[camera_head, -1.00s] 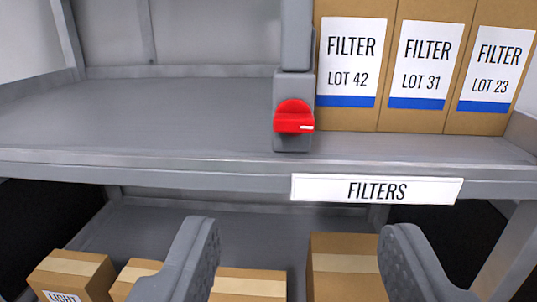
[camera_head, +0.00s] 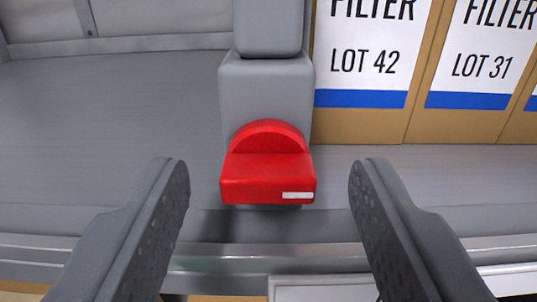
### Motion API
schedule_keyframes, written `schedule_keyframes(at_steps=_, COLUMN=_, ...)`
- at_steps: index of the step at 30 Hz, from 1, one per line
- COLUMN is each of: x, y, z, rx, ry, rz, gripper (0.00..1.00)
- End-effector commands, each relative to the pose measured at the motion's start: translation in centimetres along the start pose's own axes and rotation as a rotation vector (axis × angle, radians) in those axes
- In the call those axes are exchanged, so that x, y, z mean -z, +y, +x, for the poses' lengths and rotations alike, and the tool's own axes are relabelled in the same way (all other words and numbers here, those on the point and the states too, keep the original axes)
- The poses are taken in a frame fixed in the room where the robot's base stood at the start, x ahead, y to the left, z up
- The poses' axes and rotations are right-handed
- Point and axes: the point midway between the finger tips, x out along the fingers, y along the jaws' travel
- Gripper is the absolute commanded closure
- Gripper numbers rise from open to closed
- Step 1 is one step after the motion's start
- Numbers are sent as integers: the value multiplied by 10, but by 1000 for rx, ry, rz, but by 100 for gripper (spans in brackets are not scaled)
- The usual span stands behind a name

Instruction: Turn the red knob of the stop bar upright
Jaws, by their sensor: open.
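The red knob (camera_head: 268,170) sits on the front of the grey stop bar (camera_head: 266,95), near the shelf's front edge. Its grip ridge lies horizontal, with a white mark at the right end. The bar stands upright just left of the filter boxes. My gripper (camera_head: 269,175) is open, with one finger on each side of the knob in the picture. Both fingers show clear gaps to the knob and appear nearer to the camera than it is.
Brown filter boxes (camera_head: 357,124) with white labels stand right of the bar, LOT 42 closest to it. The grey shelf (camera_head: 110,125) is empty on the left. Its front lip (camera_head: 240,250) and the white label plate (camera_head: 325,290) lie below the knob.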

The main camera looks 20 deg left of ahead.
Motion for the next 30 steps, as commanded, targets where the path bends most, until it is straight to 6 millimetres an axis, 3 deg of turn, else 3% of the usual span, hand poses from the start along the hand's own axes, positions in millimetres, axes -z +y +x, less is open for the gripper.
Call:
schedule_keyframes(at_steps=11, x=1, y=0, z=4, rx=-1, ry=1, rz=0, gripper=49)
schedule_keyframes(at_steps=16, x=1, y=0, z=4, rx=-1, ry=1, rz=-1, gripper=91)
schedule_keyframes(at_steps=17, x=1, y=0, z=4, rx=-1, ry=1, rz=-1, gripper=94)
schedule_keyframes(at_steps=30, x=1, y=0, z=4, rx=-1, ry=0, rz=-80, gripper=94)
